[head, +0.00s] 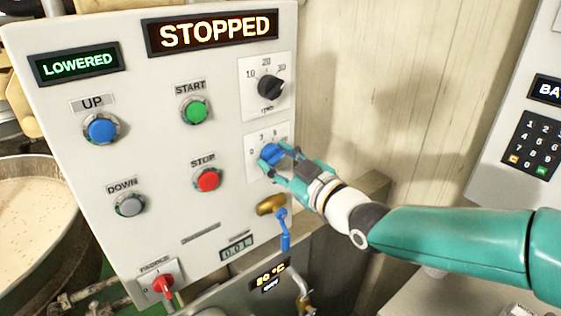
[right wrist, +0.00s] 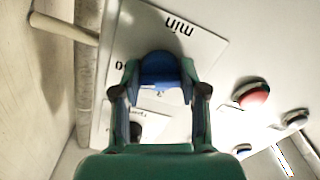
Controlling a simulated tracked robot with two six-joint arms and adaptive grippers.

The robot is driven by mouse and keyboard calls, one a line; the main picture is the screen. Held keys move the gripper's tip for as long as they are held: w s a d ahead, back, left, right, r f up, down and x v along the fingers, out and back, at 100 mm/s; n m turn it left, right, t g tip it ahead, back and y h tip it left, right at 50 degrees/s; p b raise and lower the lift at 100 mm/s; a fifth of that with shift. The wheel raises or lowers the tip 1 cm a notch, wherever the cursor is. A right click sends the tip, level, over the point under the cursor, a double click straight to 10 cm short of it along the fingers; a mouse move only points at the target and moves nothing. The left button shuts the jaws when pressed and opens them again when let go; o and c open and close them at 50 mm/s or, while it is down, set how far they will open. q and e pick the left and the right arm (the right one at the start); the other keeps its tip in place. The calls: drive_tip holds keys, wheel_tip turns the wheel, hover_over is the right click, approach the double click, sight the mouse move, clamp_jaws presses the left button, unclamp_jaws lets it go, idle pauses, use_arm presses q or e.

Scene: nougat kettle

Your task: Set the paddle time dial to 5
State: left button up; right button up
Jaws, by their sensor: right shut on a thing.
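The blue time dial (head: 271,153) sits on a white scale plate at the right side of the control panel, below the black rpm dial (head: 270,87). My right gripper (head: 275,163) is shut on the blue dial, with a finger on either side. In the right wrist view the blue dial (right wrist: 159,70) is between the fingers of my right gripper (right wrist: 160,90), and the plate reads "min" upside down. Some scale numbers show above the dial; others are hidden. The dial's pointer setting cannot be read. My left gripper is not in view.
The panel (head: 165,210) carries a green START button (head: 196,111), a red STOP button (head: 207,180), UP (head: 101,129) and DOWN (head: 130,205) buttons, and a red paddle switch (head: 163,284). Displays read STOPPED and LOWERED. A blue-handled valve (head: 284,230) is just below my right gripper.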

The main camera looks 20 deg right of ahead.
drive_tip(key=n+b, duration=0.2)
drive_tip(key=b, duration=0.2)
drive_tip(key=n+b, duration=0.2)
drive_tip(key=b, duration=0.2)
drive_tip(key=shift+f+n, duration=0.2)
drive_tip(key=shift+n, duration=0.2)
drive_tip(key=shift+r+n+b, duration=0.1)
drive_tip(key=shift+n+b, duration=0.6)
drive_tip(key=shift+n, duration=0.1)
drive_tip(key=shift+r+n+b, duration=0.1)
drive_tip(key=shift+n+b, duration=0.6)
drive_tip(key=shift+n, duration=0.3)
drive_tip(key=o, duration=1.1)
